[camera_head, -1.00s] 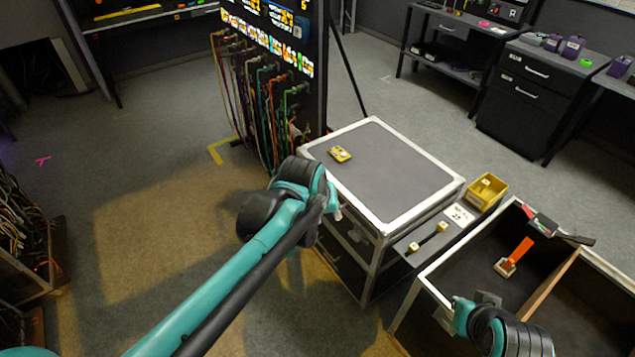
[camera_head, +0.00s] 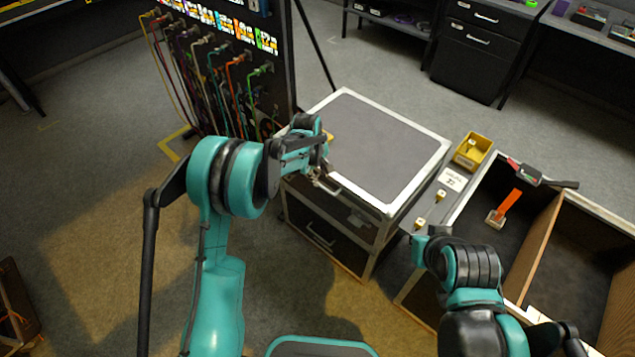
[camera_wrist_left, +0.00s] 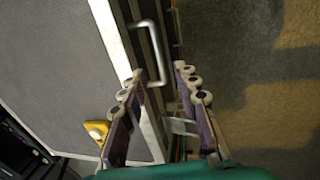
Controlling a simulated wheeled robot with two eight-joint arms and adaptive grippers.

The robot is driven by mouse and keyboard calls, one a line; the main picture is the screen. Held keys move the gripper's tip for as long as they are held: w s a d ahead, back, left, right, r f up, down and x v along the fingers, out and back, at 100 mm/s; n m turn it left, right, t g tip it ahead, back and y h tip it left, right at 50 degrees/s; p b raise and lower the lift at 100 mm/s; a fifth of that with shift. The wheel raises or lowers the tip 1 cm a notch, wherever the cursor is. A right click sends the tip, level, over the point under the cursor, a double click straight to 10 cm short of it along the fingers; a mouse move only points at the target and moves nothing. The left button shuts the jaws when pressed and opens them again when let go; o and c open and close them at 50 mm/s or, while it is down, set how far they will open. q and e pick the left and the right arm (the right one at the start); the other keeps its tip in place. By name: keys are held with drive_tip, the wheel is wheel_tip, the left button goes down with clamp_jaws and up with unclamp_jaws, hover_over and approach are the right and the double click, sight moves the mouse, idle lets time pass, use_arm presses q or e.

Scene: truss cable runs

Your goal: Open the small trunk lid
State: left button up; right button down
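The small trunk is a dark case with silver edges; its grey lid (camera_head: 385,150) lies flat and shut. The lid fills the left of the left wrist view (camera_wrist_left: 65,70). A silver handle (camera_wrist_left: 148,38) stands out from the trunk's side in that view, just ahead of the fingertips.
A yellow item (camera_wrist_left: 97,131) lies on the lid, mostly hidden by my left arm in the head view. A yellow bin (camera_head: 472,150) stands right of the trunk. A large open crate (camera_head: 545,245) is further right. A cable rack (camera_head: 225,70) stands behind left.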

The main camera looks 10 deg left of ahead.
use_arm(q)
drive_tip(key=f, duration=0.1)
drive_tip(key=f+b, duration=0.1)
drive_tip(key=f, duration=0.1)
drive_tip(key=w+f, duration=0.1)
drive_tip(key=f, duration=0.1)
drive_tip(key=shift+d+f+b, duration=0.25)
drive_tip(key=shift+d+b, duration=0.05)
drive_tip(key=shift+b, duration=0.05)
clamp_jaws()
